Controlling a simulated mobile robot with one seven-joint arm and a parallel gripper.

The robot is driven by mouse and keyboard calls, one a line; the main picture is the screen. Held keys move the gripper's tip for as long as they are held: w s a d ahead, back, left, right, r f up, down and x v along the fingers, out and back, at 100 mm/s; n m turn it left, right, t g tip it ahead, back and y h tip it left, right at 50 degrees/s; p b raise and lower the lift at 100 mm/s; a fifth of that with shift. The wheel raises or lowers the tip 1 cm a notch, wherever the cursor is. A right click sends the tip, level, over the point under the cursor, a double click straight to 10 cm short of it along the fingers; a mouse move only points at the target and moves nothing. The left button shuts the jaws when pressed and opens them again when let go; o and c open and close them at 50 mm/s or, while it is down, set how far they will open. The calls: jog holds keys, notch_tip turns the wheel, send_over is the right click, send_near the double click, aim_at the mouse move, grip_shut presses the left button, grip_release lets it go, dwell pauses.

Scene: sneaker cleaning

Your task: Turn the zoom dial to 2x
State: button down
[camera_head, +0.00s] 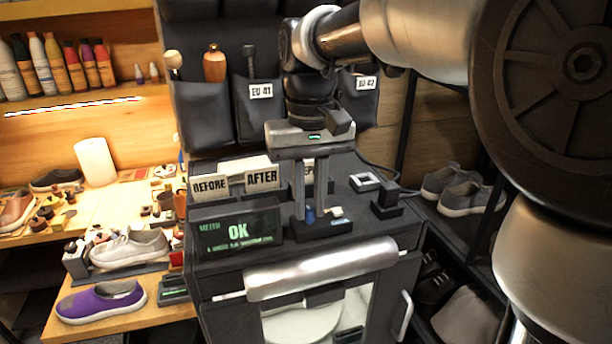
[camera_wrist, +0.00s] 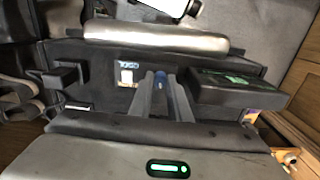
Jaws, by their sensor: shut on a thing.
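My gripper (camera_head: 310,214) points straight down over the top of the dark cabinet, with its two fingers close together. Its fingertips are shut on a small blue knob (camera_head: 310,217), which appears to be the zoom dial. The knob also shows in the wrist view (camera_wrist: 160,77), between the fingertips (camera_wrist: 161,80). The fingers cover much of it, and I cannot read a zoom mark or its setting. A small white control (camera_head: 336,211) is beside it on the same black base; it also shows in the wrist view (camera_wrist: 128,76).
A meter display (camera_head: 238,232) reading "OK" stands left of the fingers. "BEFORE" (camera_head: 210,186) and "AFTER" (camera_head: 262,177) cards stand behind it. A black upright device (camera_head: 386,196) is close on the right. A light rounded bar (camera_head: 320,268) runs along the cabinet's front.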

aim_at(309, 209)
jog(key=shift+r+m+p, duration=0.1)
jog(key=shift+m+p, duration=0.2)
jog(key=shift+m, duration=0.8)
jog(key=c, duration=1.7)
grip_release()
jog(key=shift+o, duration=0.2)
notch_tip(309, 209, up, 17)
jog(key=p, duration=0.1)
jog(key=shift+r+p, duration=0.15)
jog(key=shift+p, duration=0.25)
